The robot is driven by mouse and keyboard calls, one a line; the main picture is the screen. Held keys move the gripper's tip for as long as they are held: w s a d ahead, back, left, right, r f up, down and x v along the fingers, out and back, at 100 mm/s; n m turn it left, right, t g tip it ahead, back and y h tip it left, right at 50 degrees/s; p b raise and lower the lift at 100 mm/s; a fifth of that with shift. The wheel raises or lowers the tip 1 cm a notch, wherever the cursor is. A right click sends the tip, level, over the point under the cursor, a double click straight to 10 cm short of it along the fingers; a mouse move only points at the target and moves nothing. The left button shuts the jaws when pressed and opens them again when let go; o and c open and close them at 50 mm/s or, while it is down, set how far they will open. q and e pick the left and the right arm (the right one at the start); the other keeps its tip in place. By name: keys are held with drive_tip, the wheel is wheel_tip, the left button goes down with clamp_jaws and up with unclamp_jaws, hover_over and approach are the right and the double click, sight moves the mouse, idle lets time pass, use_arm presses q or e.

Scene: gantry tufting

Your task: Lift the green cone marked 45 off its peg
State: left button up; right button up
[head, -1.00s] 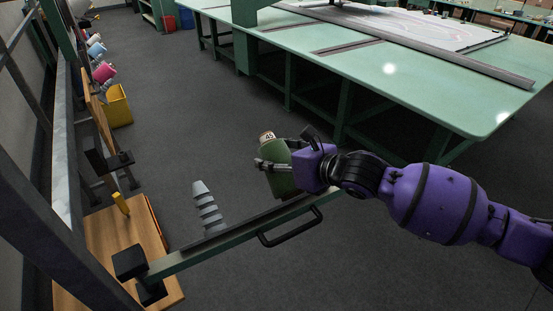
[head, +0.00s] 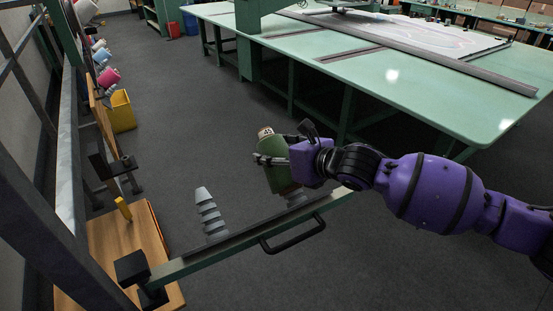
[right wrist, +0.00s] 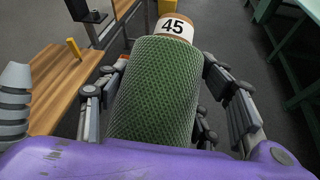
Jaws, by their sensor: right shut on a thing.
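The green cone (head: 275,176) marked 45 is upright with a slight tilt at the right part of the rail (head: 240,236). Its 45 label shows at the top in the right wrist view (right wrist: 173,27). My right gripper (head: 270,160) is shut around the cone's body, with fingers on both sides of it in the right wrist view (right wrist: 168,95). A bit of grey peg (head: 297,198) shows just below the cone's base. Whether the peg's tip is still inside the cone is hidden. My left gripper is not in view.
A bare grey ribbed peg (head: 210,213) stands on the rail left of the cone. A black handle (head: 293,236) juts from the rail's front. A wooden bench (head: 110,240) is at left; a green table (head: 440,85) stands behind. Floor between is clear.

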sight(269, 142)
drive_tip(key=shift+w+a+r, duration=0.35)
drive_tip(key=shift+w+r, duration=0.15)
drive_tip(key=shift+w, duration=0.05)
drive_tip(key=shift+w+a+r, duration=0.35)
drive_tip(key=shift+w+r, duration=0.15)
drive_tip(key=shift+w, duration=0.05)
drive_tip(key=shift+w+a+r, duration=0.5)
drive_tip(key=shift+w+r, duration=0.15)
drive_tip(key=shift+w, duration=0.15)
drive_tip(key=shift+w+a+r, duration=0.45)
drive_tip(key=shift+w+r, duration=0.15)
drive_tip(key=shift+w, duration=0.2)
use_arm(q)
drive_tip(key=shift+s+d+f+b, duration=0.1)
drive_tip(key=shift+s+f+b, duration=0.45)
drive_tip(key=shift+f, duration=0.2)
use_arm(e)
drive_tip(key=shift+w+a+r, duration=0.4)
drive_tip(key=shift+w+r, duration=0.1)
drive_tip(key=shift+w, duration=0.1)
drive_tip(key=shift+w+a+r, duration=0.35)
drive_tip(key=shift+w+r, duration=0.15)
drive_tip(key=shift+w, duration=0.1)
